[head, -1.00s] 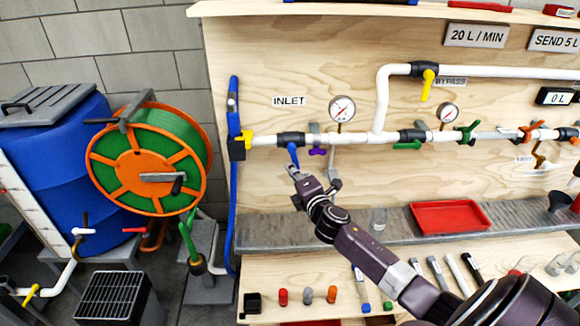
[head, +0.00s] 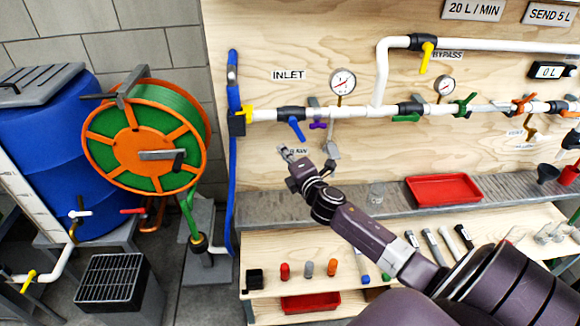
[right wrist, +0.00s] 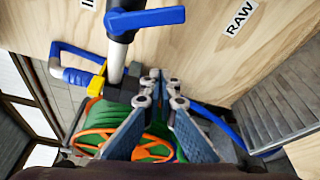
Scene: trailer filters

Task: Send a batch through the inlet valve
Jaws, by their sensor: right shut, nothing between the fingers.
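The inlet valve (head: 291,113) is a black body on the white pipe, beside the INLET label. Its blue lever handle (head: 298,130) points down and slightly right, across the pipe. In the right wrist view the blue handle (right wrist: 150,19) also lies across the pipe. My right gripper (head: 284,150) is just below and left of the handle tip, apart from it. Its fingers (right wrist: 162,88) are shut with nothing between them. The display (head: 552,71) reads 0 L, and a sign (head: 555,14) reads SEND 5 L. My left gripper is out of view.
A green hose reel (head: 150,140) with an orange frame and a blue barrel (head: 45,140) stand at left. A yellow bypass handle (head: 427,57), a purple handle (head: 318,124) and gauges (head: 342,81) are near the valve. A red tray (head: 443,188) sits on the grey shelf below.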

